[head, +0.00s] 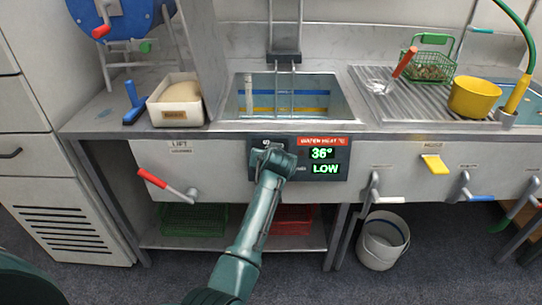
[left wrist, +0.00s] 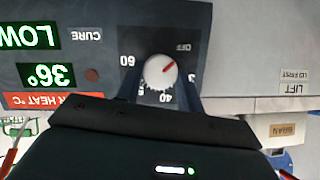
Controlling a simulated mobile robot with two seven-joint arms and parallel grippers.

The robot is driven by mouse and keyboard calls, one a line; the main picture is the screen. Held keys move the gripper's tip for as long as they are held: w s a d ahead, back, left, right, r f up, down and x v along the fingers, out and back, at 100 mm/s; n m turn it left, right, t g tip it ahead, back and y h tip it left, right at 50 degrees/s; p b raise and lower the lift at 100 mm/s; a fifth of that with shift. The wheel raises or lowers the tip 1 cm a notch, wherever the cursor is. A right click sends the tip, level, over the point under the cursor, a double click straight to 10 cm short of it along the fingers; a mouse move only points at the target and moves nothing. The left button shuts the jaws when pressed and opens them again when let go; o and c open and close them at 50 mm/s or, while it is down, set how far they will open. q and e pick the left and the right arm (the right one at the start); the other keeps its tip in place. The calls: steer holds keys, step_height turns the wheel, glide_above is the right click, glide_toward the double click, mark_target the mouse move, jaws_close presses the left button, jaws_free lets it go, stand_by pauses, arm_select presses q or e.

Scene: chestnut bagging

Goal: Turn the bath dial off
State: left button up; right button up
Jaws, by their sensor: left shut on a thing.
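The bath dial (left wrist: 160,72) is a white round knob with a red pointer, seen upside down in the left wrist view. Its pointer is turned toward the OFF mark (left wrist: 183,47) and away from the numbers 40 and 60. My left gripper (left wrist: 160,88) has its dark fingers on either side of the dial and is shut on it. In the head view my left gripper (head: 270,155) covers the dial at the left of the dark control panel (head: 342,171). The panel display (head: 322,154) reads 36° and LOW. My right gripper is not in view.
A sink basin (head: 246,108) with a wire rack sits behind the panel. A red-handled lift lever (head: 153,178) is left of it, and yellow (head: 434,163) and blue (head: 480,198) valve handles are right. A white bucket (head: 382,246) stands on the floor.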

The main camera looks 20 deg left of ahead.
arm_select(q)
steer(key=shift+f, duration=0.1)
stand_by(0.4)
steer(key=o, duration=1)
